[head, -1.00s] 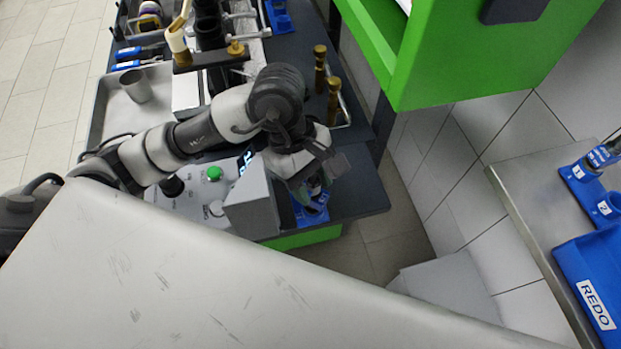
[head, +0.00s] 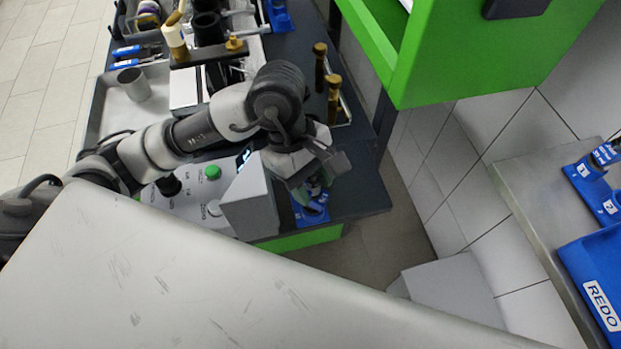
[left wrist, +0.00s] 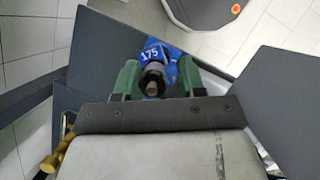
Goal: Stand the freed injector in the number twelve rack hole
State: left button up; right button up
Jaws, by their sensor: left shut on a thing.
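The injector (left wrist: 153,76) shows in the left wrist view as a dark, round body with a lighter grey tip. My left gripper (left wrist: 158,84) has its two green fingers on either side of it, shut on it. A blue holder (left wrist: 165,50) marked 175 is right behind the injector. I cannot tell whether the injector is inside the holder or just over it. In the head view my left gripper (head: 314,185) is low over this blue holder (head: 312,214) at the bench corner and hides most of the injector. My right gripper is not in view.
A grey control box (head: 250,200) stands close left of the gripper. Brass-coloured posts (head: 334,98) rise behind it. A green cabinet (head: 440,60) overhangs at upper right. On a separate right-hand table are a blue numbered rack (head: 592,185) and a blue REDO tray (head: 590,262).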

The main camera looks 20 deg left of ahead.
pick_arm(q)
jog(key=shift+f+b, duration=0.4)
jog(key=o, duration=0.9)
jog(key=shift+p+v, duration=2.25)
jog(key=shift+v, duration=3.3)
